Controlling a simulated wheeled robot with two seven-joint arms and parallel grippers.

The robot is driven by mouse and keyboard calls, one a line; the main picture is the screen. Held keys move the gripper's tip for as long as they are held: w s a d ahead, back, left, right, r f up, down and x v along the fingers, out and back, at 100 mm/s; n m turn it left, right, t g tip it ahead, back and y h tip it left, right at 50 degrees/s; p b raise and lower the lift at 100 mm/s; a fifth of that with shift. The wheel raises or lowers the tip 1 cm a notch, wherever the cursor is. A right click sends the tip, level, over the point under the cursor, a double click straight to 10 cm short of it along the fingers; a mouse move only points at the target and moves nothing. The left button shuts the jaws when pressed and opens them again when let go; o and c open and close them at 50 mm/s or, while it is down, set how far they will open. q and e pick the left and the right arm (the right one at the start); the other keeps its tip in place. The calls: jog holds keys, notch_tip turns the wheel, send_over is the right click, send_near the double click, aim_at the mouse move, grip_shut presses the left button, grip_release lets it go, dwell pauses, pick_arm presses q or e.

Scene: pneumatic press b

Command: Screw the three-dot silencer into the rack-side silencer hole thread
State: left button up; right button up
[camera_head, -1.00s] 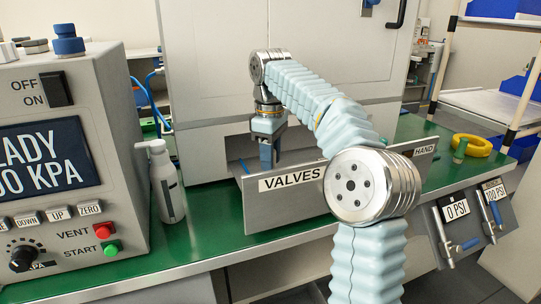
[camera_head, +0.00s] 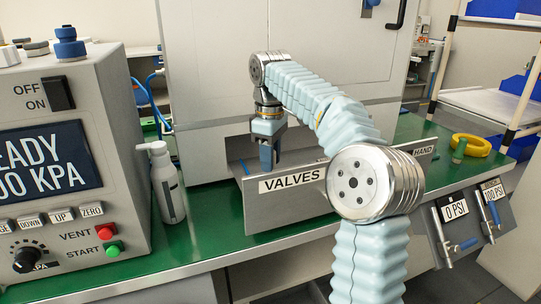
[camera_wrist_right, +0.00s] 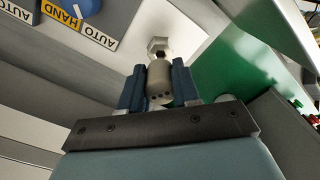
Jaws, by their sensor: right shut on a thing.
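In the head view my right gripper (camera_head: 268,160) points down behind the grey VALVES panel (camera_head: 240,205), close in front of the white cabinet. In the right wrist view its blue fingers (camera_wrist_right: 158,85) are shut on the three-dot silencer (camera_wrist_right: 158,76), a pale beige cylinder with small dark dots near its gripper end. Past the fingertips, a pale hex piece (camera_wrist_right: 158,44) is in line with the silencer, against a light surface. I cannot tell whether it belongs to the silencer or to a hole. The silencer is hidden in the head view, and the thread is not visible. My left gripper is not in view.
A blue knob (camera_wrist_right: 87,7) with AUTO and HAND labels is near the gripper in the wrist view. A white bottle (camera_head: 167,182) stands between the control box (camera_head: 118,150) and the VALVES panel. A yellow ring (camera_head: 470,145) lies at right on the green bench.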

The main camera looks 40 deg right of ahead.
jog(key=shift+p, duration=0.3)
dwell(0.4)
jog(key=shift+f+b, duration=0.85)
jog(key=shift+f, duration=0.7)
jog(key=o, duration=1.1)
jog(key=shift+r, duration=0.15)
notch_tip(320, 180, up, 11)
jog(key=p, duration=0.4)
jog(key=shift+r, duration=0.4)
